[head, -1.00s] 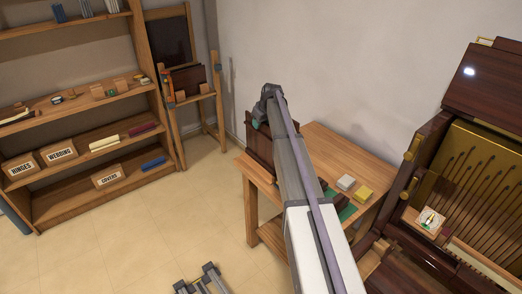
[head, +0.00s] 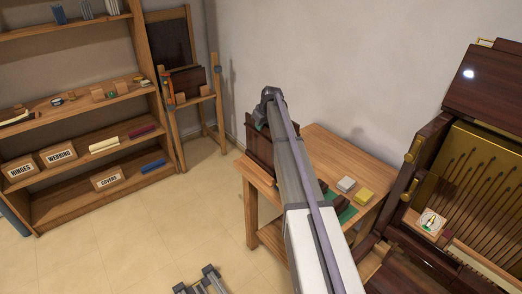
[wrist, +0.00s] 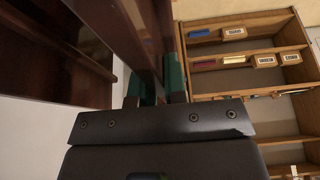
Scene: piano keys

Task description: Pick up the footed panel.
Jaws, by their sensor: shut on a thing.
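A dark red-brown panel (head: 259,147) stands upright at the left end of the wooden table. My gripper (head: 262,126) is at its top edge, partly hidden behind my own arm. In the wrist view the panel (wrist: 143,35) runs between the two green finger pads (wrist: 154,84), and the gripper is shut on it. The panel's lower part and any feet are hidden, so I cannot tell whether it touches the tabletop.
An open piano case (head: 480,150) stands at the right. A shelf unit (head: 100,105) and an easel (head: 218,120) holding another dark panel (head: 187,80) stand at the left.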

